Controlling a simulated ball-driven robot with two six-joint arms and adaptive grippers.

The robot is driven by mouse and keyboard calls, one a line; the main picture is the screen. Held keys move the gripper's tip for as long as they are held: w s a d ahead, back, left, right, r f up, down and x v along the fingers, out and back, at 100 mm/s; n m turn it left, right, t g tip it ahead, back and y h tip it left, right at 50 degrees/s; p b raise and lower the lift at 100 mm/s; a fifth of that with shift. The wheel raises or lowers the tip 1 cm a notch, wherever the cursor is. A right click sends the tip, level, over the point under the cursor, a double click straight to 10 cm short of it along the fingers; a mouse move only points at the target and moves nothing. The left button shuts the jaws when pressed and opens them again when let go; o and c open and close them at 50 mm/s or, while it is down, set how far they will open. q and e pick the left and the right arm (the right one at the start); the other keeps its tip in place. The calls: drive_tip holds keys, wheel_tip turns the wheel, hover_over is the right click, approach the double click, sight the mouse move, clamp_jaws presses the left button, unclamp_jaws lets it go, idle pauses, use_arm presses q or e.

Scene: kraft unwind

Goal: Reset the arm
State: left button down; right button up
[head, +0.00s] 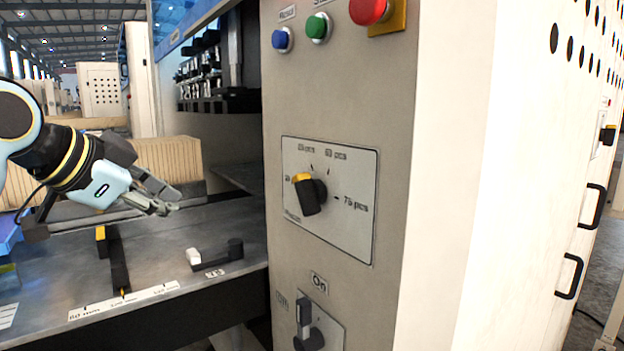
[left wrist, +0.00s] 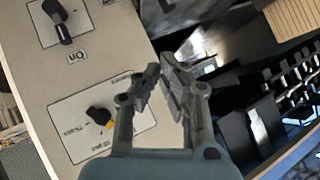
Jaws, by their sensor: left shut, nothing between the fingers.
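My left gripper (head: 164,201) comes in from the left in the head view. It is shut and empty, in the air over the metal table, to the left of the machine's control panel. Its fingers also show in the left wrist view (left wrist: 162,72), with the fingertips close together. The panel's selector knob (head: 309,194), black with a yellow mark, sits on a plate with "pcs" labels, apart from the gripper. The knob also shows in the left wrist view (left wrist: 98,116). My right gripper is in neither view.
The panel has a blue button (head: 282,40), a green button (head: 319,27), a red button (head: 369,9) and a lower black switch (head: 308,328). A black lever with a white end (head: 215,255) lies on the metal table (head: 190,226). Stacked brown cardboard (head: 167,158) stands behind the gripper.

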use_arm(q)
drive_tip(key=s+a+f+n+g+y, duration=0.3)
drive_tip(key=s+f+n, duration=0.2)
drive_tip(key=s+f, duration=0.9)
drive_tip(key=s+a+f+n+g+y, duration=0.35)
drive_tip(key=s+f, duration=0.65)
drive_tip(key=s, duration=0.8)
wheel_tip(320, 180, down, 30)
drive_tip(key=a+n+g+h+b, duration=0.1)
drive_tip(key=a+n+b, duration=0.1)
drive_tip(key=b, duration=0.5)
drive_tip(key=s+f+b, duration=0.3)
drive_tip(key=s+f, duration=0.7)
drive_tip(key=f, duration=0.2)
drive_tip(key=s+f+g+b, duration=0.1)
drive_tip(key=s+f+b, duration=0.2)
drive_tip(key=s+f, duration=0.6)
wheel_tip(320, 180, down, 3)
drive_tip(key=shift+s+a+f, duration=0.2)
drive_tip(key=shift+s+a, duration=0.15)
drive_tip(key=shift+s, duration=0.05)
drive_tip(key=shift+g+h, duration=0.25)
